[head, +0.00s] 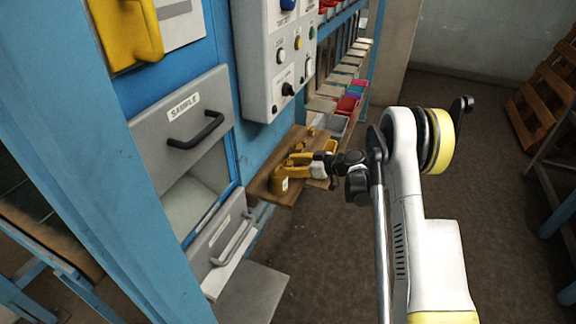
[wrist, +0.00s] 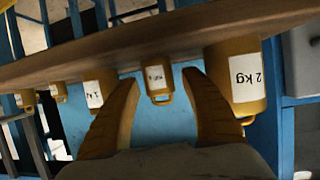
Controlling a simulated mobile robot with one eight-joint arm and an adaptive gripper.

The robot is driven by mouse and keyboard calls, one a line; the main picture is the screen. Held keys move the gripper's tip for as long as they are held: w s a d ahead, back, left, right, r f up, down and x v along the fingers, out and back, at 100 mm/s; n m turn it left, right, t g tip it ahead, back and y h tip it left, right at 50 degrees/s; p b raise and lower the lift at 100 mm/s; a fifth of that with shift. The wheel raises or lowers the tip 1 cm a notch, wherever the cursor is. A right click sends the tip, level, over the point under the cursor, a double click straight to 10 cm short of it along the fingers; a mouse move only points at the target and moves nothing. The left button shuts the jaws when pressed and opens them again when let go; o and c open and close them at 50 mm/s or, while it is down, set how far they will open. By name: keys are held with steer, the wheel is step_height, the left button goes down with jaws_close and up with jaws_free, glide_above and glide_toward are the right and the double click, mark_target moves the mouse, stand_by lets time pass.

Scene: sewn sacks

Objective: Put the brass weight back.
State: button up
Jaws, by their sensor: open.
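A small brass-yellow weight (wrist: 157,78) with a white label and a loop handle stands on the wooden shelf (wrist: 200,28), which appears upside down in the wrist view. My gripper (wrist: 160,86) is open, with one yellow finger on each side of this weight. Gaps show between the weight and both fingers. In the head view my gripper (head: 298,164) is over the wooden shelf (head: 257,185), and the small weight cannot be made out clearly between the fingers. A larger weight marked 2 kg (wrist: 233,72) stands beside it.
Several other labelled weights, one of them close by (wrist: 93,88), stand in a row along the shelf. A grey drawer marked SAMPLE (head: 180,115) and a control box (head: 275,60) are on the blue frame. Coloured bins (head: 347,103) lie beyond. Open floor is at right.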

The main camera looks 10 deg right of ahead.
steer(key=p+v, duration=0.2)
steer(key=v, duration=0.9)
steer(key=s+a+r+m+g+h, duration=0.1)
steer(key=s+a+r+m+h, duration=0.1)
steer(key=s+a+r, duration=0.35)
steer(key=s+a+r+m+g+h, duration=0.1)
steer(key=s+a+r+m+h, duration=0.15)
steer(key=s+r, duration=0.55)
steer(key=s+r+m+h, duration=0.2)
steer(key=s, duration=0.8)
steer(key=s+r+m+h, duration=0.2)
steer(key=s+m+h, duration=0.1)
steer(key=s, duration=0.8)
steer(key=shift+r+h, duration=0.3)
steer(key=shift+h, duration=0.05)
steer(key=shift+s+d, duration=0.1)
